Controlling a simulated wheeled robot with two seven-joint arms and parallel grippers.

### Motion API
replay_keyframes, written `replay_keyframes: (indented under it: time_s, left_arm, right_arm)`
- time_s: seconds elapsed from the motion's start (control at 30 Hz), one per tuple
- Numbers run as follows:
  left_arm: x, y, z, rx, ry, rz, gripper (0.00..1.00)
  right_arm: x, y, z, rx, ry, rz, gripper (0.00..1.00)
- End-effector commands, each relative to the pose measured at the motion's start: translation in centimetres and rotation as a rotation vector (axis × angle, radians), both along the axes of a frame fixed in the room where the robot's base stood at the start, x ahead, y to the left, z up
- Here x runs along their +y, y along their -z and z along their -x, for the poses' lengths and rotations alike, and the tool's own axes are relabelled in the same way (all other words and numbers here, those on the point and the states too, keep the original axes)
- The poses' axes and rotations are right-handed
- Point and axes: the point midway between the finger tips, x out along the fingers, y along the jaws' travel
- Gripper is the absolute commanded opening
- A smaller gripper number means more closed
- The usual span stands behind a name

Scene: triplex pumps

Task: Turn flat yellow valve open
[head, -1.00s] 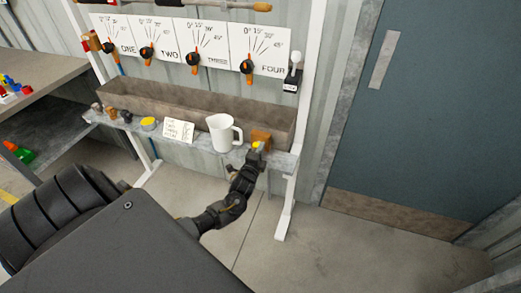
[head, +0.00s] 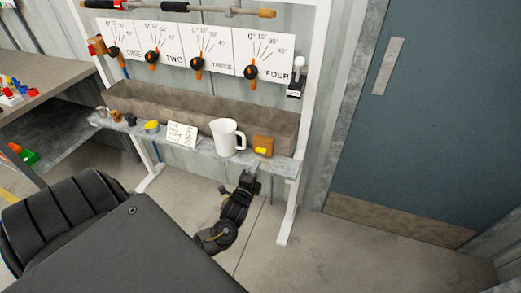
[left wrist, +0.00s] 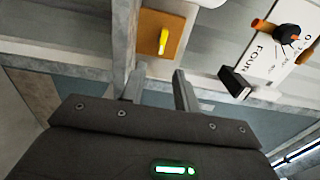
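A flat yellow valve handle (head: 261,150) sits on an orange-brown block (head: 264,141) at the right end of the grey shelf. In the left wrist view the yellow handle (left wrist: 163,41) lies on the face of its block (left wrist: 152,24), beyond my fingertips. My left gripper (head: 253,170) is just in front of and below the shelf edge, apart from the handle. In the left wrist view its two fingers (left wrist: 157,80) stand apart with nothing between them. My right gripper is not in view.
A white pitcher (head: 224,138) stands left of the block. A handwritten card (head: 182,134) and a round yellow item (head: 152,126) are farther left. A long trough (head: 190,112) runs behind. Dials with orange pointers line the white panels (head: 195,50). A door (head: 420,120) is at right.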

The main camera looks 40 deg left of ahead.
Motion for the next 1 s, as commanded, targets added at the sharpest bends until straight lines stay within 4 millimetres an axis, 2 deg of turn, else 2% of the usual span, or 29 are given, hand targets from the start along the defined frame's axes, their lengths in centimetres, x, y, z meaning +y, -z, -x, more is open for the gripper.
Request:
replay_keyframes:
  time_s: [0.1,0.27,0.87,1.0]
  left_arm:
    - [-0.5,0.1,1.5,0.0,0.0,-0.001,0.31]
    - [-0.8,0.0,2.3,-0.001,0.0,0.0,0.31]
    - [-0.8,0.0,2.4,-0.003,-0.001,0.006,0.31]
    - [-1.1,0.6,2.3,-0.026,0.008,0.14,0.31]
  right_arm:
    - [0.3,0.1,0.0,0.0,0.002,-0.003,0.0]
    - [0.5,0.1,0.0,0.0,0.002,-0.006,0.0]
    - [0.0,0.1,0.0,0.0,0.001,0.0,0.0]
    - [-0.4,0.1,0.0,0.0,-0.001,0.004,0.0]
